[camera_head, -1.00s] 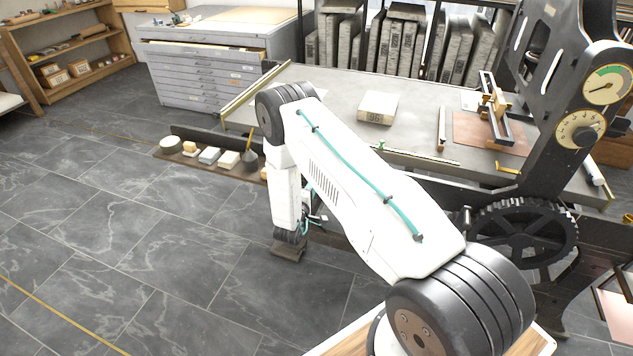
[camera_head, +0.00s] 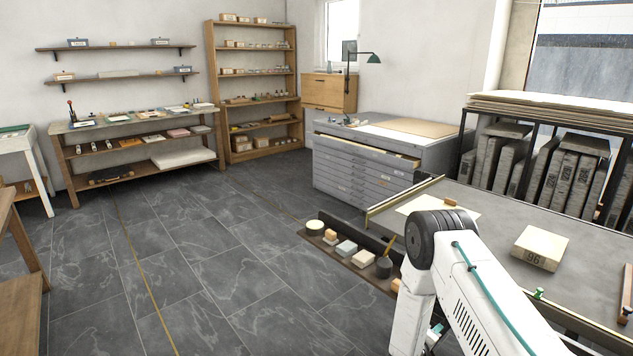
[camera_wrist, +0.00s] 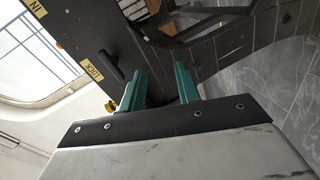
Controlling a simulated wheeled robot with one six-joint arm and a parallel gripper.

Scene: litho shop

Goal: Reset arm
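My white arm with dark joint rings shows at the lower right of the head view, bent in front of the grey press bed (camera_head: 600,262). Nothing shows between the fingers. Beyond them are a dark machine part with a "LOCK" label (camera_wrist: 90,69), a yellow knob (camera_wrist: 111,106) and dark spokes.
A block marked 96 (camera_head: 540,247) lies on the press bed. A low tray (camera_head: 345,262) with several small items runs along its left side. A grey flat-file cabinet (camera_head: 360,165), a tall shelf (camera_head: 215,100) and a workbench (camera_head: 140,145) stand behind. The tiled floor at left is clear.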

